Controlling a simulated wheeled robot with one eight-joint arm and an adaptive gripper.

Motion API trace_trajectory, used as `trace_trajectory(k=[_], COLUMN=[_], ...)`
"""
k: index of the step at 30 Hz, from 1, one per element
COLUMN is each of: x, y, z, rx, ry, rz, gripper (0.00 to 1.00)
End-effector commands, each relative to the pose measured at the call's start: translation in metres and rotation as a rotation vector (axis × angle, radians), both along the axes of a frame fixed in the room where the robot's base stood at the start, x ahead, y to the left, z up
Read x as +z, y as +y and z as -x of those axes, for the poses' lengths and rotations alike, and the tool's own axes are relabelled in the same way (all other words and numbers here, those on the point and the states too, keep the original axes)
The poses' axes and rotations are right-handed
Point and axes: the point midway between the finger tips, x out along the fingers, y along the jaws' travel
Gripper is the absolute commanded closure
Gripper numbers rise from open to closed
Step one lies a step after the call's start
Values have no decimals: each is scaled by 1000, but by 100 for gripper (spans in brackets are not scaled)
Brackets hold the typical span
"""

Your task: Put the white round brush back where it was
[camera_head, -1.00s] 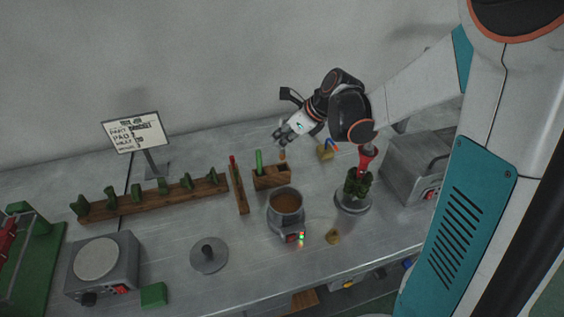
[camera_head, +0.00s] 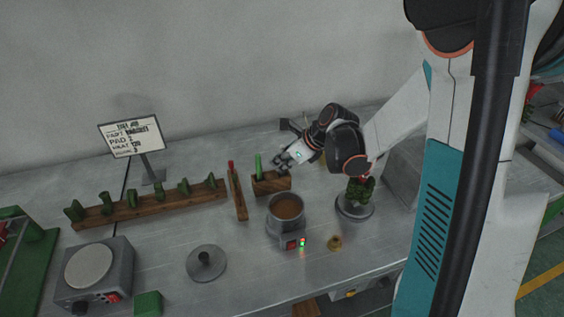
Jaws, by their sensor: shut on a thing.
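My gripper (camera_head: 282,164) is shut, with its fingertips just above the right part of a small wooden holder block (camera_head: 268,187). The white round brush in its jaws is too small and covered by the fingers to make out now. A green-handled tool (camera_head: 258,166) stands upright in the left part of the same block. I cannot tell whether the held brush is inside the block or only above it.
A pot of brown wax (camera_head: 286,208) stands in front of the block. A red-tipped wooden bar (camera_head: 237,194) and a rack with green pieces (camera_head: 150,202) are left. A green clustered piece on a round stand (camera_head: 354,206) is right.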

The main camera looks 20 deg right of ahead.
Motion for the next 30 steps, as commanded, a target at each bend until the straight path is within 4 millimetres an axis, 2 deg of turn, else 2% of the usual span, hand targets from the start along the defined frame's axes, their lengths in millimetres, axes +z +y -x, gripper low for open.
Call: trace_trajectory(k=[14,15,17,18,30], x=[-12,-11,-11,-11,-10], y=[0,0,0,0,0], z=[0,0,0,0,0], rx=[0,0,0,0,0], ry=[0,0,0,0,1], rz=[0,0,0,0,1], gripper=[100,83,70,67,67])
